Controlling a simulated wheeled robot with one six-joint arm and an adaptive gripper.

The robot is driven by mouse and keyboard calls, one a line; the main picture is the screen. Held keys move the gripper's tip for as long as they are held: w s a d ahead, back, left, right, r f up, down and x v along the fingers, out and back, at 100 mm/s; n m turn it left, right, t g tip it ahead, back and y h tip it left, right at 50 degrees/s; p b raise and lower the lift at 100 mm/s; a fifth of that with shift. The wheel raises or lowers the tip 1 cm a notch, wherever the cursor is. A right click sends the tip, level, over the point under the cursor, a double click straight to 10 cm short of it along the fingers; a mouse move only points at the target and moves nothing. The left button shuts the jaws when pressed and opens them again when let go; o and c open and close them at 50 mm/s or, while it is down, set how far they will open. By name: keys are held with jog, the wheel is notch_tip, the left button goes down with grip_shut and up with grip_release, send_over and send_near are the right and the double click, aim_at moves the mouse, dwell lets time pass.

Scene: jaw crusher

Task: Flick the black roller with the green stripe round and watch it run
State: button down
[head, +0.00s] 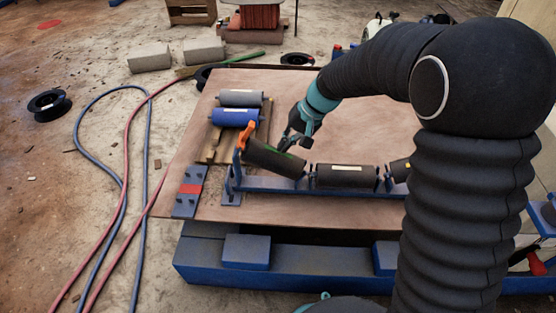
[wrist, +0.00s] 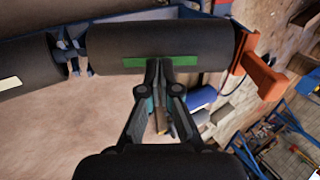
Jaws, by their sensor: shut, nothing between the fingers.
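The black roller with the green stripe (head: 273,160) sits tilted at the left end of a blue roller frame (head: 300,187), its left end higher. In the wrist view the black roller (wrist: 110,42) spans the top, and its green stripe (wrist: 172,63) faces me. My gripper (head: 284,147) is at the roller's upper side in the head view. In the wrist view my gripper (wrist: 159,62) is shut, with its fingertips at the green stripe. I cannot tell whether they touch the roller. Nothing shows between the fingertips.
An orange bracket (head: 246,133) stands at the roller's left end. A middle black roller (head: 345,177) with a white label lies to the right. A blue roller (head: 234,118) and a grey roller (head: 241,98) lie behind on wood.

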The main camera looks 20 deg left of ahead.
jog(key=shift+a+f+b, duration=0.3)
jog(key=shift+f+b, duration=0.1)
jog(key=shift+f, duration=0.2)
jog(key=shift+d+r+p, duration=0.25)
jog(key=shift+r+p, duration=0.05)
jog(key=shift+r, duration=0.25)
jog(key=s+f+b, duration=0.1)
jog(key=s+b, duration=0.2)
jog(key=s, duration=0.3)
jog(key=shift+d+f, duration=0.2)
jog(key=shift+d, duration=0.15)
jog(key=shift+s, duration=0.1)
